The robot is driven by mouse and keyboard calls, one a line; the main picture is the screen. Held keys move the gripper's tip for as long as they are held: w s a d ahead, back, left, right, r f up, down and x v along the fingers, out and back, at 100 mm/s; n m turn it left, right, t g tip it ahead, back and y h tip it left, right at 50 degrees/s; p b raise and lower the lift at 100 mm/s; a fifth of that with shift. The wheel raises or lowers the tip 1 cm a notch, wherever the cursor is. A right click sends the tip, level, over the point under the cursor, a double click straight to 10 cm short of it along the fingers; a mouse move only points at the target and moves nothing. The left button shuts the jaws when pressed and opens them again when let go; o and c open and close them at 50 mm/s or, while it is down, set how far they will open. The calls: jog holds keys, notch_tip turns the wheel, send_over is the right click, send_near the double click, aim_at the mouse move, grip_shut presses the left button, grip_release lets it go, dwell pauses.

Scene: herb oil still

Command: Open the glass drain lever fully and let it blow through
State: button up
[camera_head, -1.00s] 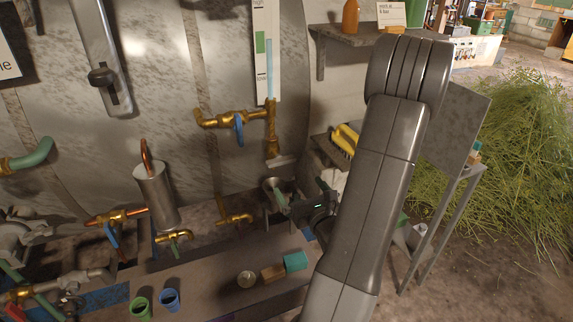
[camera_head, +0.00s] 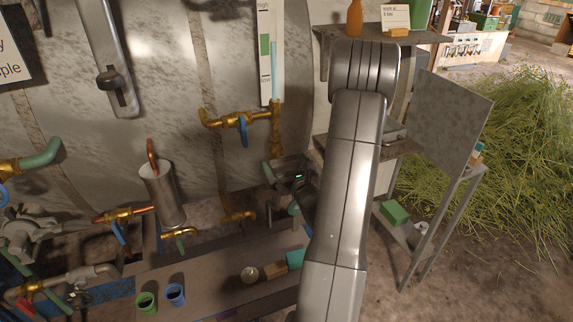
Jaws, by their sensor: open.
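The sight glass (camera_head: 272,75) stands against the grey metal vessel, with a high/low scale beside it. A brass valve pipe (camera_head: 220,122) joins it, and a blue lever (camera_head: 243,131) hangs down from that pipe. The brass column (camera_head: 276,128) runs down below the glass. My gripper (camera_head: 272,174) is open at the foot of this column, in front of it. It hides the column's lower end, and I cannot make out the drain lever or tell whether a finger touches it. A small teal piece (camera_head: 293,208) shows just below my gripper.
My arm crosses the middle right and covers part of the shelves. A bench below holds a green cup (camera_head: 146,303), a blue cup (camera_head: 176,294) and a teal block (camera_head: 296,259). A lower brass tap (camera_head: 238,216) and a steel cylinder (camera_head: 162,193) stand left of my gripper. Cut herbs (camera_head: 520,150) heap at right.

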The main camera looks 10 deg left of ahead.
jog(key=shift+c, duration=0.4)
jog(key=c, duration=0.8)
jog(key=shift+f+n+b, duration=0.2)
jog(key=shift+n+b, duration=0.2)
jog(key=shift+b, duration=0.4)
jog(key=shift+r+n+b, duration=0.15)
jog(key=shift+n+b, duration=8.65)
jog(key=shift+b, duration=6.15)
